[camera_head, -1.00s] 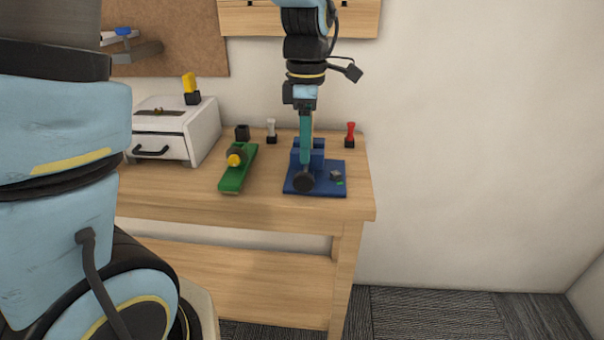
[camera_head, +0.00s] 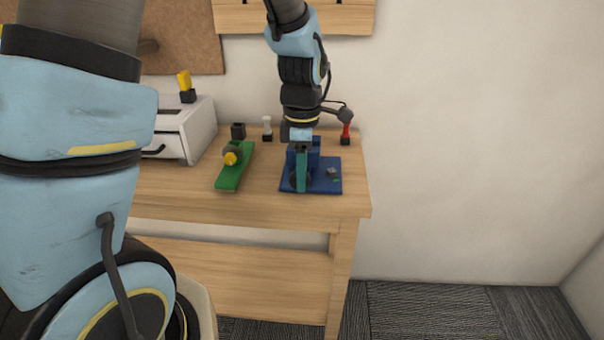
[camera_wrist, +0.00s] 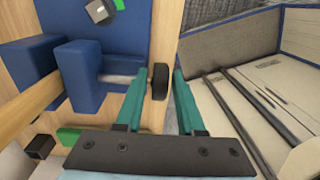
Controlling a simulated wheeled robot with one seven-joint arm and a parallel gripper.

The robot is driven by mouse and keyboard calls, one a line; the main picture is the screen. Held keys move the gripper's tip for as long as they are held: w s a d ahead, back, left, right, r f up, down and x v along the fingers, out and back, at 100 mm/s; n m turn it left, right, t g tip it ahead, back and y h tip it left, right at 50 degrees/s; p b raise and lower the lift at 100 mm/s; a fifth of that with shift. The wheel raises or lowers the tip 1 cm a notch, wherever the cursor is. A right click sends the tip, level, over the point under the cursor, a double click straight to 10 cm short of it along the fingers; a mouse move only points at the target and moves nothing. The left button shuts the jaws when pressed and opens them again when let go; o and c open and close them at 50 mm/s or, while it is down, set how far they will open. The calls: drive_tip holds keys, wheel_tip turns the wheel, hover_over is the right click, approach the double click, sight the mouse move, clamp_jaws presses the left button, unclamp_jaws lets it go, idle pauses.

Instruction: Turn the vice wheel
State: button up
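The blue vice (camera_head: 322,182) stands on the table near its right front, and also fills the upper left of the wrist view (camera_wrist: 85,78). Its black wheel (camera_wrist: 160,83) is seen edge-on at the end of a pale screw rod (camera_wrist: 117,79). In the head view the wheel is mostly hidden behind my teal fingers. My gripper (camera_head: 301,188) points down at the vice's front. In the wrist view my gripper (camera_wrist: 160,70) has its fingers apart, one on each side of the wheel, with narrow gaps visible.
A small grey block (camera_head: 332,172) lies on the vice's plate. A green fixture (camera_head: 233,176) with a yellow knob stands left. A red-handled tool (camera_head: 346,132), a white-handled one (camera_head: 267,127) and a black holder (camera_head: 238,131) stand behind. A white drawer box (camera_head: 197,132) is further left.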

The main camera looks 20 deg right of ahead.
clamp_jaws()
idle(0.5)
drive_tip(key=h+b, duration=0.1)
drive_tip(key=g+h+b, duration=0.1)
drive_tip(key=h+b, duration=0.1)
drive_tip(key=b, duration=0.1)
drive_tip(key=shift+w+a+f+g+h, duration=0.25)
drive_tip(key=shift+a+g+h, duration=0.05)
drive_tip(key=shift+a, duration=0.05)
drive_tip(key=h+b, duration=0.1)
drive_tip(key=g+h+b, duration=0.1)
drive_tip(key=b, duration=0.1)
drive_tip(key=g+h+b, duration=0.1)
drive_tip(key=h, duration=0.1)
drive_tip(key=shift+a+f, duration=0.1)
drive_tip(key=shift+a, duration=0.15)
drive_tip(key=h+b, duration=0.1)
drive_tip(key=g+h+b, duration=0.1)
drive_tip(key=h, duration=0.1)
drive_tip(key=shift+w+a+g, duration=0.15)
drive_tip(key=shift+g, duration=0.15)
drive_tip(key=shift+a+f+g+h+b, duration=0.15)
drive_tip(key=shift+g+h+b, duration=0.45)
drive_tip(key=shift+h, duration=1.2)
